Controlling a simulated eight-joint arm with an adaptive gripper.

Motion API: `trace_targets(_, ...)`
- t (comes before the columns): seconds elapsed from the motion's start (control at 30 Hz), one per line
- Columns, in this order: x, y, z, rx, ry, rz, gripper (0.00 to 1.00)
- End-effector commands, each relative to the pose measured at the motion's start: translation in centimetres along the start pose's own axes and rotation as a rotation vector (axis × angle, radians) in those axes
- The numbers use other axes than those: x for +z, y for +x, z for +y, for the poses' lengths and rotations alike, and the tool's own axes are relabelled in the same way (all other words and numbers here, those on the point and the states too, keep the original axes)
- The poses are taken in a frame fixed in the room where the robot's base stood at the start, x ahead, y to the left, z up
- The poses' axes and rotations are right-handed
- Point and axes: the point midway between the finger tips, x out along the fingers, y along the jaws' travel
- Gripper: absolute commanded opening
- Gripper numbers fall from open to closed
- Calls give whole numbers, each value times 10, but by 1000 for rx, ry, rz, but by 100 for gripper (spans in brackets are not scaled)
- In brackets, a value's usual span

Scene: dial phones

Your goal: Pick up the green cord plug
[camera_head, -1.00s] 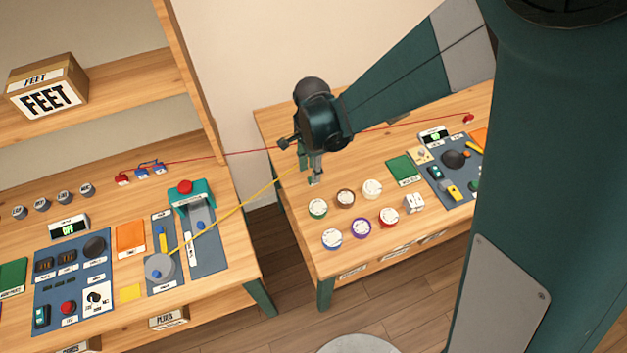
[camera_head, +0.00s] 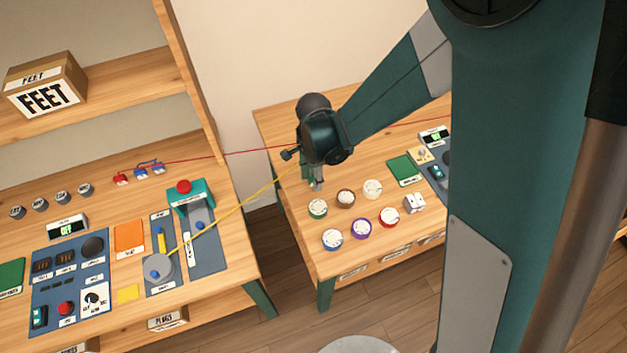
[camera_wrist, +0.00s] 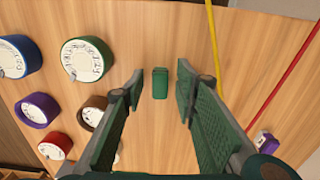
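The green cord plug (camera_wrist: 160,83) is a small green block on the wooden table top. In the wrist view it lies between the tips of my gripper (camera_wrist: 157,88), with a gap on each side. The gripper is open and empty, its two fingers spread to either side of the plug. In the head view my gripper (camera_head: 313,182) points down over the right table, just behind the green-rimmed dial (camera_head: 317,208). The plug cannot be made out in the head view. I cannot tell the fingertips' exact height above the table.
Several round dials stand close by, including the green one (camera_wrist: 87,59) and a brown one (camera_wrist: 91,114). A yellow cord (camera_wrist: 213,45) and a red cord (camera_wrist: 284,84) run to the right. A purple plug (camera_wrist: 263,142) lies at the lower right.

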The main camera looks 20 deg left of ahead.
Motion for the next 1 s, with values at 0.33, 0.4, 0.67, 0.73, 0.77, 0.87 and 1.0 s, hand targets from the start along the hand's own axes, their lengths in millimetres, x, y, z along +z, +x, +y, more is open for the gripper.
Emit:
trace_targets(0.33, 0, 0, 0, 0, 0, 0, 28)
trace_targets(0.4, 0, 0, 0, 0, 0, 0, 19)
trace_targets(0.67, 0, 0, 0, 0, 0, 0, 0)
trace_targets(0.73, 0, 0, 0, 0, 0, 0, 0)
trace_targets(0.77, 0, 0, 0, 0, 0, 0, 0)
trace_targets(0.87, 0, -1, 0, 0, 0, 0, 0)
trace_targets(1.0, 0, -4, 0, 0, 0, 0, 0)
